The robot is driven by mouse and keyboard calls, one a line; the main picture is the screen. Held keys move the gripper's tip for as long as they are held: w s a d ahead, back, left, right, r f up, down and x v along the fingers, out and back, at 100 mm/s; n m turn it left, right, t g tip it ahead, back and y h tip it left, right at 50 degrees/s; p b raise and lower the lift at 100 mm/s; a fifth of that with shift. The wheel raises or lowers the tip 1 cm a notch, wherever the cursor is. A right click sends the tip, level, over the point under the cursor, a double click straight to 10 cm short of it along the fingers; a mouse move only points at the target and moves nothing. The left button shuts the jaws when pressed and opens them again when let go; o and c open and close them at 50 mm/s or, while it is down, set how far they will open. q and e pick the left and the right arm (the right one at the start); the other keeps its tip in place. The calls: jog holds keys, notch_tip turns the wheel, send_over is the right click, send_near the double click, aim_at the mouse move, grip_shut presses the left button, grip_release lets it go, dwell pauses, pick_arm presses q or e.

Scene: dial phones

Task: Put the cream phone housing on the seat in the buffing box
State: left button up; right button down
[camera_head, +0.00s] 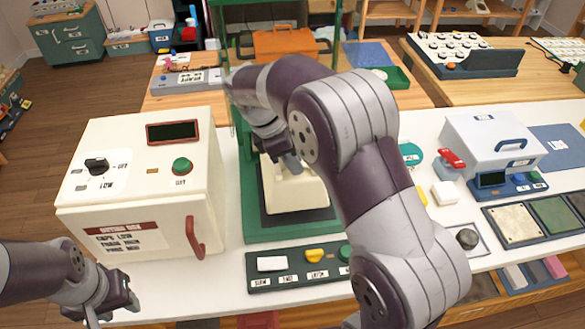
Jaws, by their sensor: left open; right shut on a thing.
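The cream phone housing (296,196) is inside the green press frame, over its dark pad. Whether it touches the pad is unclear. My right gripper (290,165) is at its top and shut on it; my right arm hides part of the housing and the frame. My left gripper (125,300) is open and empty, in front of the box's lower edge.
A dark green control strip (300,267) with buttons lies in front of the press (250,215). A white device (490,140) and a tray of square pads (525,222) stand at the right. An orange case (284,43) is behind. Little white table shows between box and press.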

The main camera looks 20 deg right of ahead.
jog(key=f, duration=0.3)
jog(key=shift+s, duration=0.25)
jog(key=shift+w+f, duration=0.15)
jog(key=shift+f, duration=0.3)
jog(key=c, duration=1.1)
grip_release()
jog(key=shift+o, duration=0.2)
jog(key=shift+r, duration=0.1)
